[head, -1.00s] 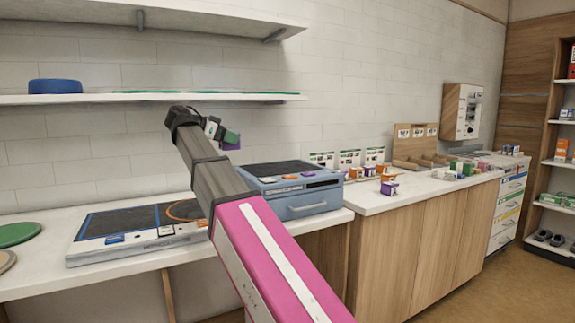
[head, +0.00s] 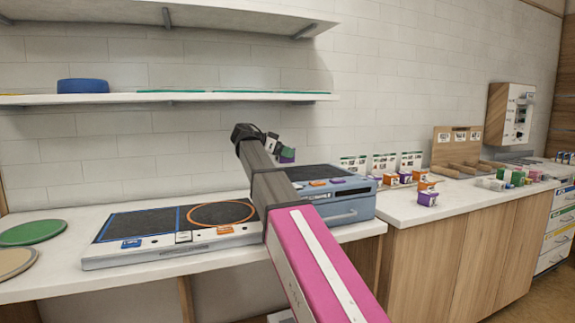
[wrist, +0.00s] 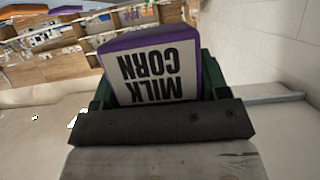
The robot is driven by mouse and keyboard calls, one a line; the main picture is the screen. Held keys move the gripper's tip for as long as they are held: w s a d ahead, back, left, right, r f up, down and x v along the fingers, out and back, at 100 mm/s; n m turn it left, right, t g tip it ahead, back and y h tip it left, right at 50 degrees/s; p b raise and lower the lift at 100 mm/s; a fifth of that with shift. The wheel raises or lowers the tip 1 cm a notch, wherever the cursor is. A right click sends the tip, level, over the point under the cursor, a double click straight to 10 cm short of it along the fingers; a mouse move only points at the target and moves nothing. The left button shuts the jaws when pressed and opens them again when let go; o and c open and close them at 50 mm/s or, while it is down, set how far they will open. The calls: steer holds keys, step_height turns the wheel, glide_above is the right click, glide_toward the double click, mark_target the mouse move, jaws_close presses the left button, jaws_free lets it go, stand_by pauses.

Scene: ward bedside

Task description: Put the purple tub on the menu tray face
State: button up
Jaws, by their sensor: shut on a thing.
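The purple tub (wrist: 150,68) has a white label reading "MILK CORN", upside down in the wrist view. My gripper (head: 279,147) is shut on it, with green finger pads at its sides. In the head view the purple tub (head: 287,156) is small and held in the air, in front of the wall and over the blue-grey unit as seen. A flat light panel with a dark face (head: 140,222), a blue outline and an orange ring lies on the left counter. It looks like the menu tray; its lettering is too small to read. My arm hides its right end.
A blue-grey box unit (head: 345,205) stands right of the panel. Several small purple and orange tubs (head: 427,197) stand on the right counter. Green (head: 32,232) and tan discs (head: 15,261) lie at far left. A wall shelf (head: 210,98) runs above the counter.

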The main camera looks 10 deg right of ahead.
steer(key=shift+w+d+f, duration=0.35)
steer(key=shift+w+d, duration=0.05)
steer(key=shift+d, duration=0.1)
step_height(320, 180, down, 4)
steer(key=shift+f, duration=0.1)
steer(key=o, duration=1)
